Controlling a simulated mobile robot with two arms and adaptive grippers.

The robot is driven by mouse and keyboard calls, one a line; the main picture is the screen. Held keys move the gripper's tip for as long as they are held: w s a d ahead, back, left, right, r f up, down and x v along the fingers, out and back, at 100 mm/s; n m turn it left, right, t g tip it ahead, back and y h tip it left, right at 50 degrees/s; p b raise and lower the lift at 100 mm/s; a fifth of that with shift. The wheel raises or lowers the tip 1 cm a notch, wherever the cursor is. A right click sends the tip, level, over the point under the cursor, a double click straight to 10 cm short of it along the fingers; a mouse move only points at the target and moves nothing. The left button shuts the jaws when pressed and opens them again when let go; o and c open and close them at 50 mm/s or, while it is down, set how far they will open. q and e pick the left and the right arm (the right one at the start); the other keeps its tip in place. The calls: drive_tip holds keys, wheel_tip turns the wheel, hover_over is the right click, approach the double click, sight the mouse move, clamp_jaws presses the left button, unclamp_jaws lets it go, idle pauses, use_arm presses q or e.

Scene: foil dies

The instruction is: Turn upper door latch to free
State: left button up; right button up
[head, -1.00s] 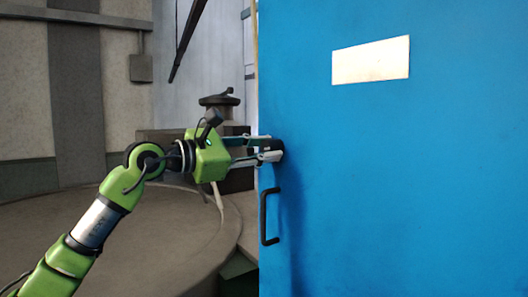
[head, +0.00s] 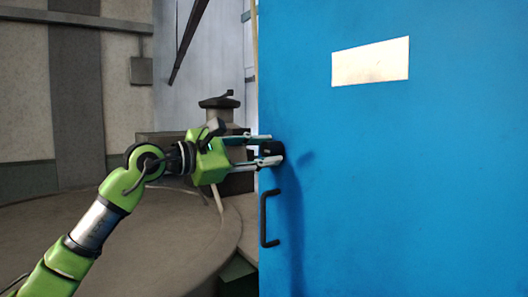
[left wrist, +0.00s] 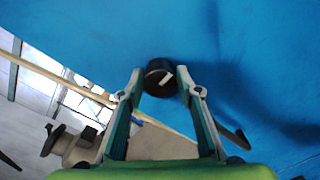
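The upper door latch is a black round knob (head: 271,149) near the left edge of the blue door (head: 400,190). In the left wrist view the knob (left wrist: 157,84) shows a pale pointer mark, slanted in the picture. My left gripper (head: 272,149) comes in from the left with one finger above and one below the knob. The fingers partly hide the knob in the head view. My right gripper is not in view.
A black pull handle (head: 266,218) is on the door just below the latch. A white plate (head: 370,61) is higher on the door. A large round grey platform (head: 130,245) and a grey valve-like fitting (head: 219,104) stand left of the door.

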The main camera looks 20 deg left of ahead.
use_arm(q)
drive_tip(key=shift+o, duration=0.6)
drive_tip(key=shift+s+a, duration=0.1)
drive_tip(key=v, duration=1.1)
drive_tip(key=shift+s+a, duration=0.25)
drive_tip(key=shift+s, duration=0.05)
